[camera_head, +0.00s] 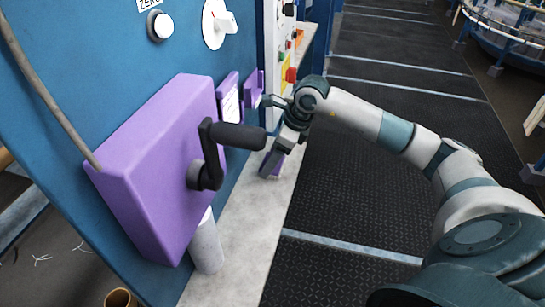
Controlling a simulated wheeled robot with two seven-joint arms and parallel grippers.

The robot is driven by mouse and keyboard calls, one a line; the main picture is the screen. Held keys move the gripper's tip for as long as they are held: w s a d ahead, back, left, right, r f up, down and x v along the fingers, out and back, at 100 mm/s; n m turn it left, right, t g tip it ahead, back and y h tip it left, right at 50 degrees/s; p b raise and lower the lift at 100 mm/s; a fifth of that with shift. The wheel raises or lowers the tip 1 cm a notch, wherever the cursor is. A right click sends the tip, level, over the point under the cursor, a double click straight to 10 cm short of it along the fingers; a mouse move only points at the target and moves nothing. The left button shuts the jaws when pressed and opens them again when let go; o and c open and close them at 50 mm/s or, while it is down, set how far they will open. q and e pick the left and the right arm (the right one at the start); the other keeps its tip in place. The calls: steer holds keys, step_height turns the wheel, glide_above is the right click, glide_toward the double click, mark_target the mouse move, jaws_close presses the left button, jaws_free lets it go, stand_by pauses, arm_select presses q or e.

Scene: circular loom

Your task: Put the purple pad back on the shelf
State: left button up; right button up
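A small purple block, which looks like the purple pad (279,164), shows low at the tip of my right gripper (272,160), over the pale shelf (237,222). My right arm comes in from the right and its gripper points down at the shelf beside the blue panel. A grey finger lies along the left side of the pad. The far finger is hidden, so I cannot tell if the gripper is shut on the pad or if the pad touches the shelf. My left gripper is not in view.
A large purple box (140,165) with a black crank handle (238,136) juts from the blue panel (95,60). Purple brackets (229,99) sit between it and my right gripper. A grey cylinder (206,245) stands under the box. The dark floor (350,205) right of the shelf is clear.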

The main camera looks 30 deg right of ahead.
steer(key=shift+f, duration=0.25)
steer(key=o, duration=1)
steer(key=shift+r, duration=0.1)
steer(key=shift+s+d+r+b, duration=0.15)
steer(key=shift+d+r+b, duration=0.05)
steer(key=shift+r+b, duration=0.3)
steer(key=shift+b+v, duration=2.3)
steer(key=shift+v, duration=5.85)
steer(key=shift+a, duration=0.1)
